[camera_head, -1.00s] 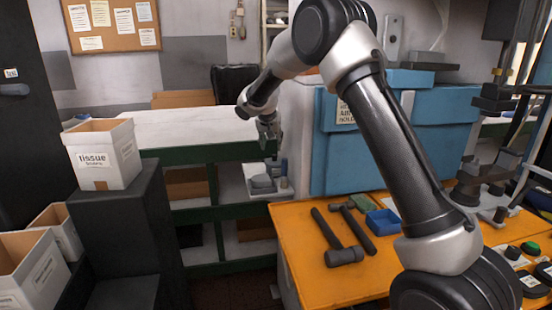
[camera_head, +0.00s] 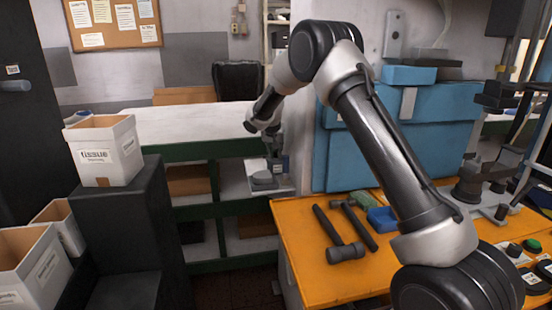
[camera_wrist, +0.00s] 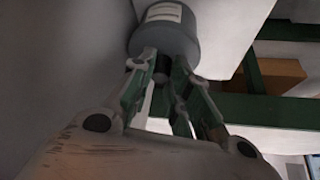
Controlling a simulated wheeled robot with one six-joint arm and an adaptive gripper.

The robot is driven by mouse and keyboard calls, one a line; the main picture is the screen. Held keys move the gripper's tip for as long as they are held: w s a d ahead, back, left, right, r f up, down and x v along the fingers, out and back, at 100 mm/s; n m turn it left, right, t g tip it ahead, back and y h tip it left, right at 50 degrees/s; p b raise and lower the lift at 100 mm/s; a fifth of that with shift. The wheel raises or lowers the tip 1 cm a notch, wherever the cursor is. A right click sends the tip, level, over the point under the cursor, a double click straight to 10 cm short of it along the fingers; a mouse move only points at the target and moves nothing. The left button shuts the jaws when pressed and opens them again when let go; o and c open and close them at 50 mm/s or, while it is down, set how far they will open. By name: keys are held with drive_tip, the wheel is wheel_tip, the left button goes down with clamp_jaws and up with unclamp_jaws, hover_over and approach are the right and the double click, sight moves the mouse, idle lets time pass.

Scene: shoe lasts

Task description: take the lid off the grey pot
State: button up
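The grey pot (camera_wrist: 165,35) shows at the top of the wrist view, with a pale label on it. A small dark knob (camera_wrist: 161,66) stands out from it toward my gripper (camera_wrist: 163,62). My fingers are parted and their tips lie on either side of the knob. Contact with the knob cannot be made out. In the head view, the pot looks like a small grey shape (camera_head: 263,181) on the pale shelf, with my gripper (camera_head: 274,158) just above it. The lid's seam does not show.
A green-framed bench (camera_head: 215,152) surrounds the shelf space.

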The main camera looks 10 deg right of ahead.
sight(275, 152)
drive_tip(key=shift+a+r, duration=0.1)
idle(0.3)
drive_tip(key=shift+a+r, duration=0.1)
drive_tip(key=shift+r, duration=0.15)
wheel_tip(275, 152, up, 6)
drive_tip(key=shift+r, duration=0.15)
drive_tip(key=a, duration=1.9)
drive_tip(key=w+d+f, duration=0.3)
drive_tip(key=w+d, duration=0.4)
drive_tip(key=d, duration=0.5)
drive_tip(key=f, duration=0.9)
drive_tip(key=shift+w+a+f, duration=0.1)
drive_tip(key=shift+w+f, duration=0.15)
drive_tip(key=shift+f, duration=0.1)
